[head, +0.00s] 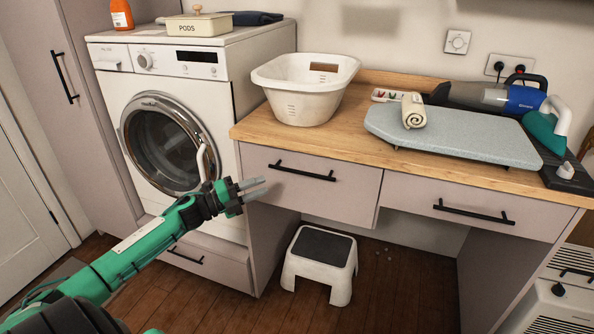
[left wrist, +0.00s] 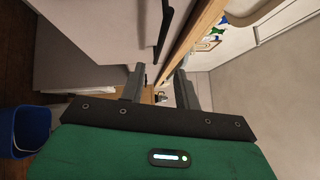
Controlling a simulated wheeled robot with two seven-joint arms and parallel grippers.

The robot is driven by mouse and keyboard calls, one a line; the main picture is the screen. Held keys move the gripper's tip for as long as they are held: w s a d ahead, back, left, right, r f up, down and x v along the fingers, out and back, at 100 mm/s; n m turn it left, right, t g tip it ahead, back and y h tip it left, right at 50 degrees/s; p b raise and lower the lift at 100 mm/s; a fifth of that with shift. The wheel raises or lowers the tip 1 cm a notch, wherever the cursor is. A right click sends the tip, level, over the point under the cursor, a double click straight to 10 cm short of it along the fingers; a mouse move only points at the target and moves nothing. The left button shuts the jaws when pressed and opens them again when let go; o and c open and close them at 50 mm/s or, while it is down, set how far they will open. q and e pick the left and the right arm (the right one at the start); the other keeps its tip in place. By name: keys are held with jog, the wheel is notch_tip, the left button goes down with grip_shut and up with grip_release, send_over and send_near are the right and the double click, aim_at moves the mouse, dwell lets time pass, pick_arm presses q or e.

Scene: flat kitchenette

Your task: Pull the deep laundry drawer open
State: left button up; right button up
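The deep drawer (head: 310,196) is the taller grey-beige front under the left part of the wooden counter. It looks shut or nearly so. Its dark bar handle (head: 302,171) runs across the upper front, and the bar also shows in the left wrist view (left wrist: 163,28), beyond the fingertips. My left gripper (head: 262,187) is open and empty, with its fingers pointing right, just left of the handle and apart from it in the head view. The left wrist view shows its two fingers (left wrist: 159,72) spread with a gap between them. My right gripper is in neither view.
A shallower drawer (head: 473,212) with its own handle sits to the right. A white step stool (head: 291,273) stands below the counter. The washing machine (head: 211,103) is to the left. A white basket (head: 300,97) and an ironing board (head: 460,137) rest on the counter.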

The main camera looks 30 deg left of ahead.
aim_at(299, 172)
pick_arm(q)
jog(key=x, duration=1.3)
jog(key=shift+s, duration=0.1)
grip_shut()
